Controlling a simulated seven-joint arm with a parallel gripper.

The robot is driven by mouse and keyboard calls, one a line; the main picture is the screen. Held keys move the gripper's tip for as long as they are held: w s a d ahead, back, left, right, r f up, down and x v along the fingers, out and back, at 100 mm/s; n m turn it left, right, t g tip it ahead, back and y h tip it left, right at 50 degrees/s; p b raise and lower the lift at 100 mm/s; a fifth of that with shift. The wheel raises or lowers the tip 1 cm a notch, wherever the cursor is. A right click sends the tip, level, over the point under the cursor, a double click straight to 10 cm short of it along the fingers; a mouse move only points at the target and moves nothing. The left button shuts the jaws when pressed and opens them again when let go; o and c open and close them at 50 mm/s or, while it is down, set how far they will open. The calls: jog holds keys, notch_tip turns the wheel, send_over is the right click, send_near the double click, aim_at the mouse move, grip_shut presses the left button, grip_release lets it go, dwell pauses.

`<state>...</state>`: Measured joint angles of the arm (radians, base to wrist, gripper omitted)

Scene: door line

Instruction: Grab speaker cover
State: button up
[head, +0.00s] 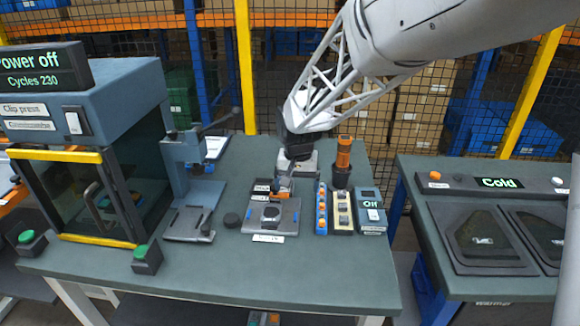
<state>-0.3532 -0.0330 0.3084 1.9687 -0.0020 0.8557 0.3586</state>
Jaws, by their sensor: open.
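The grey fixture (256,222) holds another dark round part (271,213); I cannot tell which is the cover. My gripper (298,154) hangs above and behind the fixture, apart from the disc. It is open, and I see nothing held in it. Its fingertips are small and dark in this view. An orange handle (284,184) stands at the back of the fixture, below my gripper.
A clip press (90,140) with a glass door and green buttons stands left. A blue-grey hand press (185,175) stands beside it. Right of the fixture are trays of small parts (321,208), an orange-black tool (343,160) and a switch box (371,211). The bench front is clear.

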send_over(272, 211)
jog(key=f, duration=0.6)
jog(key=shift+s+f, duration=0.2)
jog(key=shift+f, duration=0.05)
jog(key=shift+f, duration=1.3)
jog(key=shift+w+f, duration=0.2)
jog(key=shift+f, duration=2.35)
jog(key=c, duration=1)
jog(key=shift+r, duration=0.15)
jog(key=shift+c, duration=0.2)
